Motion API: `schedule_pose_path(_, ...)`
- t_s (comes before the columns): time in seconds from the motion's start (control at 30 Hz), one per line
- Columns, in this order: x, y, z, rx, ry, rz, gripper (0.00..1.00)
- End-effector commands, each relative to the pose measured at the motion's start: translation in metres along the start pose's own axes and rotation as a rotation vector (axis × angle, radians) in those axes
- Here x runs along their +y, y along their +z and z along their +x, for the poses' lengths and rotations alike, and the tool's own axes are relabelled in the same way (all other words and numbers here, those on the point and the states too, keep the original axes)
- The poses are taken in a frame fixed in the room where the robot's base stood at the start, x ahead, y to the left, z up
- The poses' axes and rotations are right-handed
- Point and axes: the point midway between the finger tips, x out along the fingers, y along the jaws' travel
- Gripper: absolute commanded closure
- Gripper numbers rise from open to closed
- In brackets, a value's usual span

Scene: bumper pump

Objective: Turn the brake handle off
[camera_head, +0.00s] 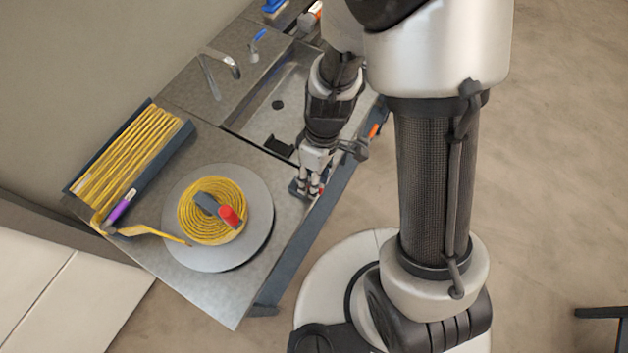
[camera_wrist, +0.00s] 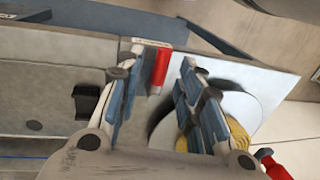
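A red handle (camera_wrist: 160,67), which looks like the brake handle, stands at the edge of the metal worktop in the wrist view. It shows between and beyond the tips of my gripper (camera_wrist: 162,72), closer to the left finger. The two fingers are spread with a clear gap. I cannot tell whether either touches the handle. In the head view my gripper (camera_head: 309,187) is low over the worktop's front edge, right of the round plate, and mostly hides the handle.
A grey round plate (camera_head: 188,247) carries a yellow coil (camera_head: 190,222) and a crank with a red knob (camera_head: 230,215). A sink (camera_head: 278,104) with a tap (camera_head: 222,62) lies behind my gripper. A rack of yellow strands (camera_head: 130,155) stands at the left.

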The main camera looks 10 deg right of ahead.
Motion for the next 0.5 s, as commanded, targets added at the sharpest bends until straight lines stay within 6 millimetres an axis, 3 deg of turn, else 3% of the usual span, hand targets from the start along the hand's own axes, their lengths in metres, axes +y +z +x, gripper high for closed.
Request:
schedule_pose_path(0.33,-0.0002,0.0001,0.0045,-0.001,0.000,-0.001,0.66)
schedule_pose_path(0.5,-0.0001,0.0001,0.0044,-0.001,0.000,-0.001,0.77)
